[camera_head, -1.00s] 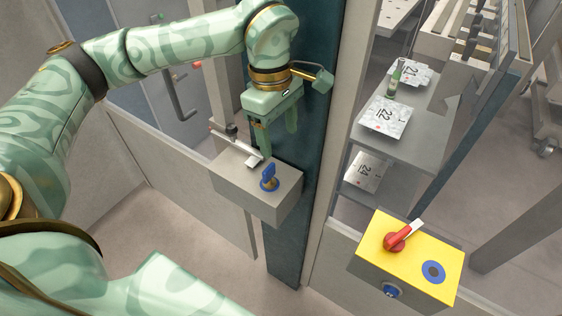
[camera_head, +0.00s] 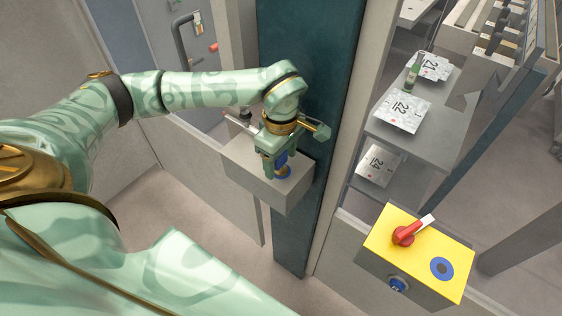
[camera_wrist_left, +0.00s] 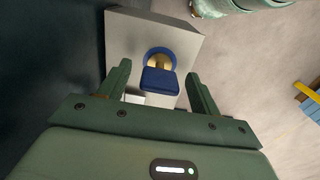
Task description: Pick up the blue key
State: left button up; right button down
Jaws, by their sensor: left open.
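The blue key (camera_head: 281,160) stands in a round lock with a blue ring on top of a grey box (camera_head: 258,188), which is fixed to a dark blue post. My left gripper (camera_head: 274,165) is over the box, at the key, and partly covers it. In the left wrist view the blue key (camera_wrist_left: 161,80) lies between the two open fingers of the left gripper (camera_wrist_left: 160,75), with gaps on both sides. The brass lock and blue ring show just beyond it. My right gripper is in neither view.
A yellow control box (camera_head: 420,252) with a red switch (camera_head: 405,235) stands at the lower right. Shelves with numbered sheets (camera_head: 402,110) are behind the post.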

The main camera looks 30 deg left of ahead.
pick_arm(q)
jog(key=shift+f, duration=0.85)
jog(key=c, duration=1.1)
